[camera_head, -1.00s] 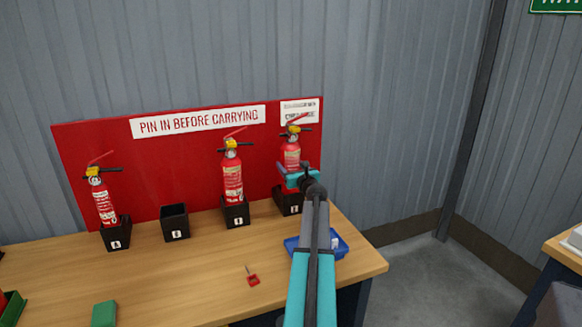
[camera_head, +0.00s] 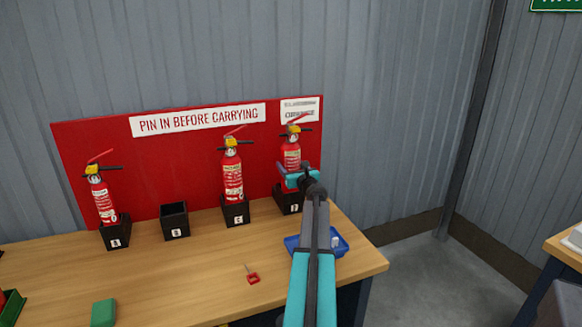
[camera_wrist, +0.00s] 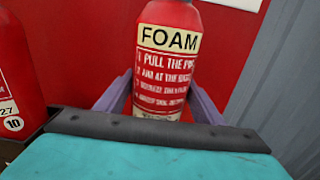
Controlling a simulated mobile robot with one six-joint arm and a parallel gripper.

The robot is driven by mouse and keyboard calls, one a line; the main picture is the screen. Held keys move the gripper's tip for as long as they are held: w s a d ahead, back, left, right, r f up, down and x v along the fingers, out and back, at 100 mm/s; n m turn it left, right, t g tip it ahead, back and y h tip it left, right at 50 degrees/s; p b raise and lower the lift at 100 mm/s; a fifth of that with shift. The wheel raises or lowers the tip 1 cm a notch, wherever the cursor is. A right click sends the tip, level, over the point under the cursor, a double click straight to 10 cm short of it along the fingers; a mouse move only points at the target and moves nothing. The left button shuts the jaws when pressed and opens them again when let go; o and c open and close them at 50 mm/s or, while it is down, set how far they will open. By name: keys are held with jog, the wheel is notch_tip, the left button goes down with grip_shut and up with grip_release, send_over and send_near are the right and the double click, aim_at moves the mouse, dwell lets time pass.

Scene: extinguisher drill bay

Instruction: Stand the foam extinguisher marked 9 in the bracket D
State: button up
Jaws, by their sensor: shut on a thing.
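The foam extinguisher (camera_head: 292,157) is red with a yellow neck and red lever. It stands upright at bracket D (camera_head: 288,202), the black box at the right end of the row. My gripper (camera_head: 297,180) is shut around its body. The wrist view shows the label FOAM on the extinguisher (camera_wrist: 165,68) between my purple fingers. No number 9 is readable on it. My gripper covers its lower part, so I cannot tell if its base rests on the bracket floor.
Extinguishers stand in bracket A (camera_head: 116,236) and bracket C (camera_head: 236,212); bracket B (camera_head: 174,222) is empty. A red-tagged pin (camera_head: 252,278), a blue tray (camera_head: 340,246) and a green block (camera_head: 104,313) are on the bench. In the wrist view, a neighbouring extinguisher marked 10 (camera_wrist: 14,75) is close on the left.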

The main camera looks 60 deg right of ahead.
jog(key=shift+f+b, duration=0.55)
jog(key=shift+b, duration=0.2)
dwell(0.5)
dwell(0.4)
jog(key=o, duration=1.7)
jog(key=shift+a+r, duration=0.1)
jog(key=shift+f, duration=0.4)
jog(key=shift+r+b+v, duration=0.1)
jog(key=shift+b+v, duration=0.3)
jog(key=shift+v, duration=3.05)
jog(key=shift+r+b+v, duration=0.15)
jog(key=shift+b+v, duration=0.2)
jog(key=shift+v, duration=3.05)
jog(key=shift+r, duration=0.1)
